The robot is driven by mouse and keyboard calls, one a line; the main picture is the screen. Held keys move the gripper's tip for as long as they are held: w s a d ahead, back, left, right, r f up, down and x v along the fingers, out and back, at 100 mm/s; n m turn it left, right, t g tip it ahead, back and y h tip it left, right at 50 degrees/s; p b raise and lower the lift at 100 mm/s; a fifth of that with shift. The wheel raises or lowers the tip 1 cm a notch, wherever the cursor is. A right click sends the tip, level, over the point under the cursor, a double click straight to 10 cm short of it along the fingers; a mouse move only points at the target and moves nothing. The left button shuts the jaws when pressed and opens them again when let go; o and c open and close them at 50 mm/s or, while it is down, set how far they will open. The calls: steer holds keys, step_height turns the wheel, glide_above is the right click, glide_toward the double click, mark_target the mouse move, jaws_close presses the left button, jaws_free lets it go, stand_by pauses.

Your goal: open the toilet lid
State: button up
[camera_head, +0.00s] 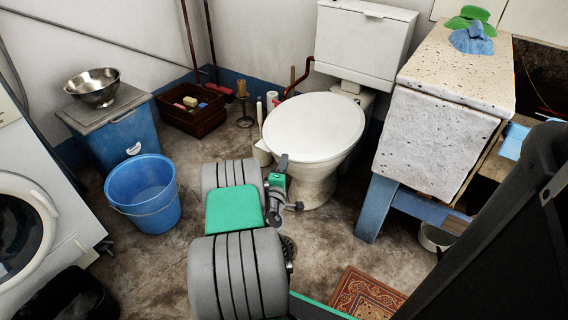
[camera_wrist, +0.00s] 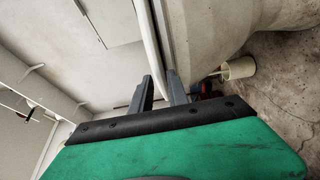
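The white toilet lid (camera_head: 313,127) lies flat and closed on the toilet bowl (camera_head: 315,182) in the head view. My gripper (camera_head: 284,172) is at the lid's near left edge, in front of the bowl. In the wrist view my gripper (camera_wrist: 159,80) has its two grey fingers apart. The thin white rim of the lid and seat (camera_wrist: 153,45) runs down between the fingers, with the bowl (camera_wrist: 210,40) to the right. I cannot tell whether a finger touches the rim, or whether lid and seat are separate there.
The cistern (camera_head: 365,42) stands behind the lid. A stone-topped block (camera_head: 437,140) on blue legs is close on the right. A blue bucket (camera_head: 143,195) and a washing machine (camera_head: 40,220) are on the left. A brush holder (camera_wrist: 239,68) stands beside the bowl.

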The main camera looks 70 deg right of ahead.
steer(key=shift+x, duration=0.95)
steer(key=shift+w, duration=0.1)
jaws_close()
stand_by(0.5)
